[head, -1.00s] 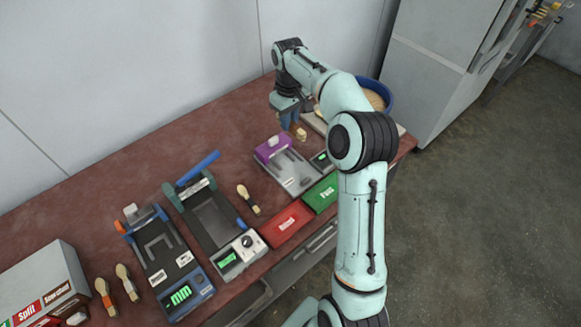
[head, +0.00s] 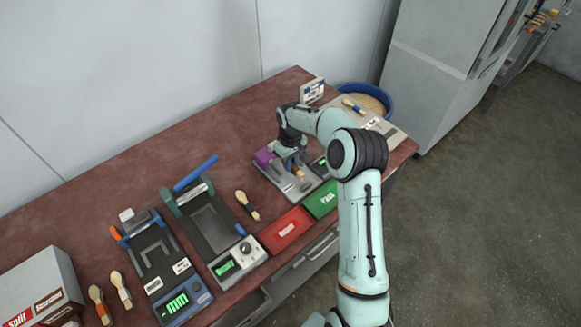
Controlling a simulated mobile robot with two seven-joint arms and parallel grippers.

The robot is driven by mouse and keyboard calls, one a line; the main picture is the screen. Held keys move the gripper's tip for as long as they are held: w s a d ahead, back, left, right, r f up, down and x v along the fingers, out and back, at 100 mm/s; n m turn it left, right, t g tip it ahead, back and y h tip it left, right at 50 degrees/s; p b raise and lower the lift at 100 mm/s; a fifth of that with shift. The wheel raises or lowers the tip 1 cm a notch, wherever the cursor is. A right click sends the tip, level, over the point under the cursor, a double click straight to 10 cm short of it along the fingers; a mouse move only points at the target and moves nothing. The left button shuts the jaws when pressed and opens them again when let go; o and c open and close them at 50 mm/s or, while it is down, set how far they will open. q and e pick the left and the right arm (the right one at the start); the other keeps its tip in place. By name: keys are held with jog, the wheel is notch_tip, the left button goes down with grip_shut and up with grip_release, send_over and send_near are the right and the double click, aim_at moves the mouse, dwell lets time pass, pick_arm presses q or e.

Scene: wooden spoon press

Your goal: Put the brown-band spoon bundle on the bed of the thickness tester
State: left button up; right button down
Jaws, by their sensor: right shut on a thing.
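My right gripper (head: 294,163) is over the purple-topped device (head: 302,186), shut on a spoon bundle (head: 299,173) with a brownish look. The bundle is low over the device's grey bed; I cannot tell whether it touches. Its band is mostly hidden by the fingers. Which device is the thickness tester is not readable; the blue device (head: 153,262) at left shows a lit green display that looks like "mm". My left gripper is not in view.
A green device with a blue lever (head: 212,222) and a dark-banded bundle (head: 247,205) stand left of the gripper. Red (head: 285,230) and green (head: 320,200) trays line the front edge. Orange- (head: 100,305) and white-banded (head: 121,290) bundles lie at left. A blue-banded bundle (head: 353,105) lies at the back right.

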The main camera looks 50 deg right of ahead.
jog(key=shift+f, duration=1.25)
jog(key=shift+f, duration=0.15)
jog(key=c, duration=1)
grip_release()
jog(key=shift+c, duration=0.2)
notch_tip(320, 180, up, 12)
jog(key=shift+r+p, duration=0.2)
jog(key=shift+p, duration=0.2)
